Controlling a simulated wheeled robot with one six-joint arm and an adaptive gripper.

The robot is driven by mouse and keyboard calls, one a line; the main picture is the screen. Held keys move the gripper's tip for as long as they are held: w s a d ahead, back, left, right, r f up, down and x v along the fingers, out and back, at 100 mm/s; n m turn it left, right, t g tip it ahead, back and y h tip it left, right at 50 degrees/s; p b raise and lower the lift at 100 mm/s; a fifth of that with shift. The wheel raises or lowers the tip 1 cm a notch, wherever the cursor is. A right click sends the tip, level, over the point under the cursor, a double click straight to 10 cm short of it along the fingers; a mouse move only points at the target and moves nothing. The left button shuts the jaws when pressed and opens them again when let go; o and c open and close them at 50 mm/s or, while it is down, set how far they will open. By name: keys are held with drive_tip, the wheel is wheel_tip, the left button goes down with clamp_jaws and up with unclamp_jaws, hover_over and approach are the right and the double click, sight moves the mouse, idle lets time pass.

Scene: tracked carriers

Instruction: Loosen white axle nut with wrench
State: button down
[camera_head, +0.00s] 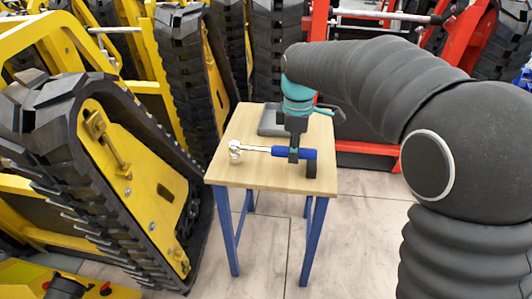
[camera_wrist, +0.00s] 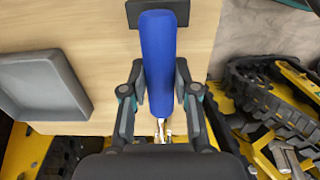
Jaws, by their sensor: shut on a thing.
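The wrench (camera_head: 262,149) has a blue handle (camera_head: 309,154), a silver shaft and a round silver head (camera_head: 235,148) pointing left above the wooden table. My gripper (camera_head: 293,152) comes down from above and is shut on the handle. In the wrist view, the fingers of my gripper (camera_wrist: 160,100) stand on both sides of the blue handle (camera_wrist: 157,55), and part of the silver shaft shows below. I cannot make out a white axle nut for certain; a small pale bolt (camera_head: 152,198) shows on the yellow track frame (camera_head: 130,165) at the left.
The small wooden table (camera_head: 245,175) has blue legs. A grey tray (camera_wrist: 45,85) lies on it, partly behind my gripper in the head view. Black supports stand by the handle. Yellow tracked carriers crowd the left; a red one (camera_head: 365,148) stands behind. Floor is clear in front.

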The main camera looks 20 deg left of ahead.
drive_tip(key=shift+r+p, duration=1.2)
drive_tip(key=shift+r, duration=1.7)
wheel_tip(320, 180, up, 8)
drive_tip(key=s+b, duration=0.4)
drive_tip(key=s, duration=1.6)
drive_tip(key=shift+b, duration=0.4)
drive_tip(key=shift+s, duration=0.1)
